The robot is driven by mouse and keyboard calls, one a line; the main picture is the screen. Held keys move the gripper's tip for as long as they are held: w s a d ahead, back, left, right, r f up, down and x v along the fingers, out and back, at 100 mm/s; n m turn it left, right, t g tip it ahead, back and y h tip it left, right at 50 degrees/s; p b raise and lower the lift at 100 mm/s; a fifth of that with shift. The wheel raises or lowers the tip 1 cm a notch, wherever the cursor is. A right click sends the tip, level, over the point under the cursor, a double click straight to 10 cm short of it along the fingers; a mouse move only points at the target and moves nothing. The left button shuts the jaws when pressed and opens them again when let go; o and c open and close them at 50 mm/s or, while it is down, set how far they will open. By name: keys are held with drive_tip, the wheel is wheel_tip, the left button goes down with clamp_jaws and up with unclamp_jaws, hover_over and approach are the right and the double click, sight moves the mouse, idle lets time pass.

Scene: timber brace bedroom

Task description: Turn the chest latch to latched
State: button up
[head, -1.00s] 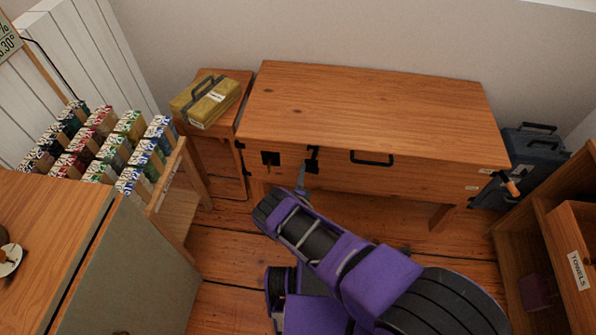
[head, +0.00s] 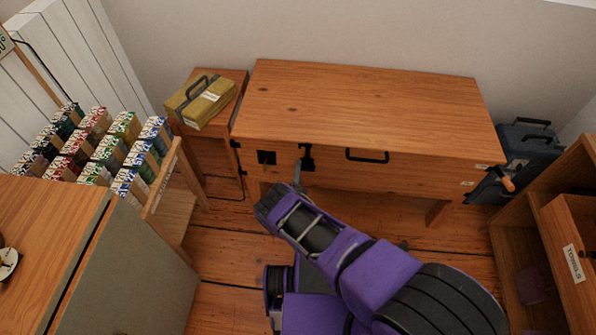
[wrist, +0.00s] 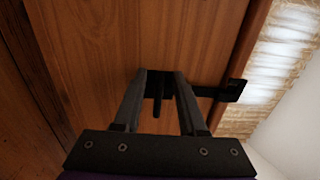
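The wooden chest (head: 370,110) stands against the wall with its lid down. My gripper (head: 298,165) is at the chest front by the latch. In the wrist view my gripper (wrist: 159,76) has its two fingers apart, one on each side of a dark latch peg (wrist: 157,97). A gap seems to show between peg and fingers; contact is unclear. A dark bar runs right to a black bracket (wrist: 234,90).
A side table (head: 233,92) with a yellow toolbox (head: 201,102) stands left of the chest. A rack of small boxes (head: 98,155) and a cabinet are further left. A blue case (head: 524,152) and wooden shelving (head: 530,235) are at right. Floor shows below the chest.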

wheel_tip(320, 180, up, 10)
drive_tip(key=p, duration=0.3)
idle(0.4)
